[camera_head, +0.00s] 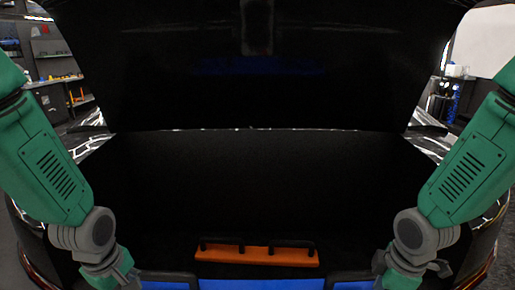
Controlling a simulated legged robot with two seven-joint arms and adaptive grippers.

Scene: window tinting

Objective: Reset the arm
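My two green and grey arms come in from the left and right edges and reach down to the bottom of the head view. My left arm ends near the bottom left and my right arm near the bottom right, roughly mirrored. The fingers of both grippers are not clearly visible, as the lower ends of the arms run to the bottom edge of the picture. I see nothing held.
A dark open car trunk (270,180) fills the middle. An orange bar (256,255) with black handles lies low in the centre, with blue pieces (262,284) below it. Shelves with tools (55,75) stand behind at left. A white panel (483,42) is at upper right.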

